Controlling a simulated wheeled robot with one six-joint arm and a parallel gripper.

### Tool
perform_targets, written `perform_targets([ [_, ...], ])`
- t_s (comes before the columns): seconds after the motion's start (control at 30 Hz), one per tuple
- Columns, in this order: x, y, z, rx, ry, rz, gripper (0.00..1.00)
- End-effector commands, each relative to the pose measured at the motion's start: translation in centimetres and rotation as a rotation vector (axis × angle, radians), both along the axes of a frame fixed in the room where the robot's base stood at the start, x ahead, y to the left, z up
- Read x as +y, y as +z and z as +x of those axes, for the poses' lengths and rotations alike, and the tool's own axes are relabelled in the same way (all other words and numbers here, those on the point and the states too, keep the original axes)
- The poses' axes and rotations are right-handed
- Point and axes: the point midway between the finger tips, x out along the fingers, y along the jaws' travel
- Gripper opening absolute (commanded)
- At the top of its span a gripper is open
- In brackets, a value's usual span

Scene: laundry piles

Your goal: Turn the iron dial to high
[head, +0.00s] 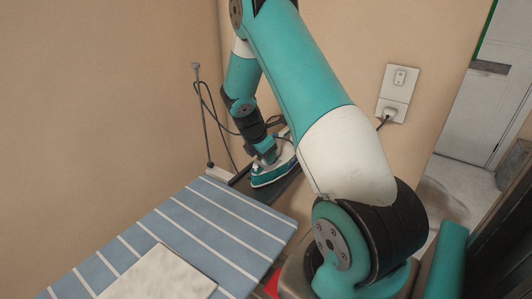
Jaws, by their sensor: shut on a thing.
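The teal and white iron (272,174) sits on the dark rest at the far end of the ironing board (212,217), its nose toward the lower left. My gripper (267,156) reaches down onto the top of the iron and is shut on the dial there. The jaws and wrist cover the dial, so its marks and setting cannot be read.
A pale folded cloth (160,278) lies on the striped board's near part. A thin upright rod (202,115) carries a dark cord at the board's far end. A wall outlet (397,92) holds a plug at right. My forearm crosses the middle of the view.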

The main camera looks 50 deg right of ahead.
Motion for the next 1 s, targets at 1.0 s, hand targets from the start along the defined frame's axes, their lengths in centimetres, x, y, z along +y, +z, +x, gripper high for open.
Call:
perform_targets([
  [1.0, -0.14, 0.07, 0.27, -0.002, -0.674, 0.0, 0.09],
])
